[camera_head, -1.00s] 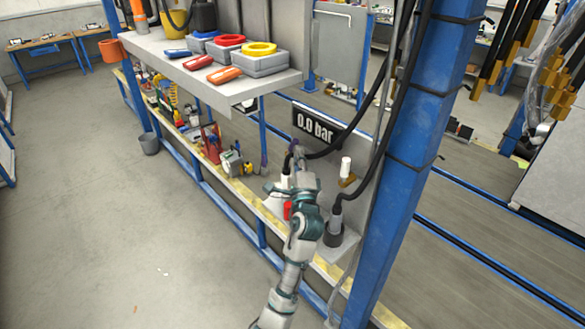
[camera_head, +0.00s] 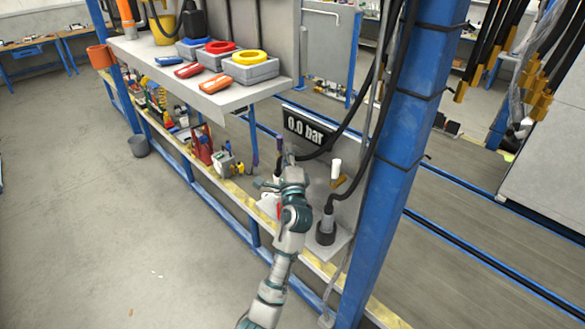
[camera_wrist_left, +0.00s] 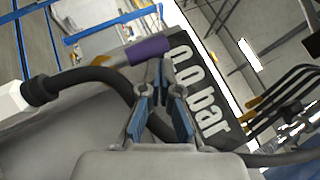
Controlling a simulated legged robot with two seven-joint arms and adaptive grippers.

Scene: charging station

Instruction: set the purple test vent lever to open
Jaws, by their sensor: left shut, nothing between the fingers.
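The purple test vent lever (camera_wrist_left: 147,51) shows in the left wrist view as a purple grip on a metal shaft, slanting across just beyond my fingertips. In the head view a small purple part (camera_head: 279,144) shows by the tip of my left gripper (camera_head: 287,158). My left gripper also shows in the left wrist view (camera_wrist_left: 163,72); its fingers are shut and empty, with the tips close to the lever. I cannot tell whether they touch it. My right gripper is not in view.
The pressure display (camera_head: 307,128) reads 0.0 bar. A black hose (camera_wrist_left: 110,76) crosses behind my fingers. A white-topped fitting (camera_head: 336,168) and a black socket with a cable (camera_head: 326,230) stand to the right, near the blue post (camera_head: 400,165). A shelf (camera_head: 205,85) overhangs at left.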

